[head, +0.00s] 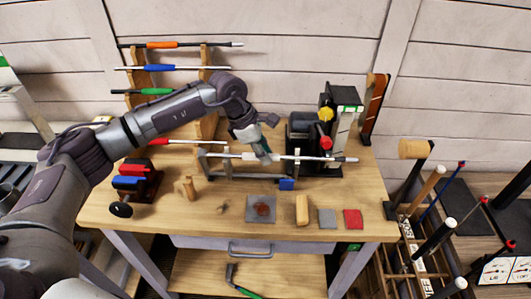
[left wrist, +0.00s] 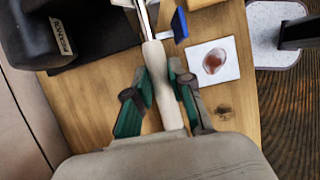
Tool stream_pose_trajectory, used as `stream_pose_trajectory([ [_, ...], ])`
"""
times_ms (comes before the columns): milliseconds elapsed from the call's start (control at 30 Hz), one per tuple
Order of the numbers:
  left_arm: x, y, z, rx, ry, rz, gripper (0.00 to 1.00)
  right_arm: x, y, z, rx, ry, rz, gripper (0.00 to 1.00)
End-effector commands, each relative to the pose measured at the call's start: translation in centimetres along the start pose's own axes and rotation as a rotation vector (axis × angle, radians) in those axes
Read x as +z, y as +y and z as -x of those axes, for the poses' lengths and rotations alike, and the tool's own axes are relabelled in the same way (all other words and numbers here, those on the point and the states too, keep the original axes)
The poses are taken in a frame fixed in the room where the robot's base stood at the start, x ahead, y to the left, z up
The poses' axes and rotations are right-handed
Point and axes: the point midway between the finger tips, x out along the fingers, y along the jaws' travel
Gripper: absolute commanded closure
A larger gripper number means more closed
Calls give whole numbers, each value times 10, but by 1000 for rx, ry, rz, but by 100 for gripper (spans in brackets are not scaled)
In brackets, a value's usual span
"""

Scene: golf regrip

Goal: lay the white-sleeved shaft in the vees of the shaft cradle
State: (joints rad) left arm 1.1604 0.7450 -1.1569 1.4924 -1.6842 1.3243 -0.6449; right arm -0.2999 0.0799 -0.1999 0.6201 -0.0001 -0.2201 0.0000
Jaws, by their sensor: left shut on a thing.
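The white-sleeved shaft (head: 322,159) lies roughly level across the bench in the head view; its pale sleeve (left wrist: 162,88) shows in the left wrist view. My left gripper (head: 263,152) is shut on the sleeve, with its green-padded fingers (left wrist: 161,80) on either side. The shaft cradle (head: 245,177) is a low grey frame with an upright at each end, under the shaft. The shaft passes at the height of the upright tops (head: 297,153); I cannot tell whether it rests in the vees. My right gripper is not in view.
A rack (head: 207,112) holding coloured-grip shafts stands behind my left arm. A dark machine (head: 303,131) stands just behind the cradle. In front lie a grey pad with a red patch (head: 261,209), a wooden block (head: 302,210) and a red square (head: 352,219). A red-and-blue vise (head: 132,183) is at left.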

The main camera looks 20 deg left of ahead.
Motion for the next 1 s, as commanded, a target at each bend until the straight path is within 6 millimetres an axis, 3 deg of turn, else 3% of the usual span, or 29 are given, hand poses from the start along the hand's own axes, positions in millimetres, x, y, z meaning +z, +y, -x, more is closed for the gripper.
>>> stream_pose_trajectory([
  [433, -2, 0, 2, 1, -1, 0, 100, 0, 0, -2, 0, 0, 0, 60],
  [467, -2, 0, 2, 1, -1, 0, 73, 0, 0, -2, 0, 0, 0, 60],
  [600, -2, 0, 2, 1, -1, 0, 50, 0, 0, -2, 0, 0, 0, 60],
  [1000, -3, 1, 8, 2, -1, 0, 49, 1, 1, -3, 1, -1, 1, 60],
])
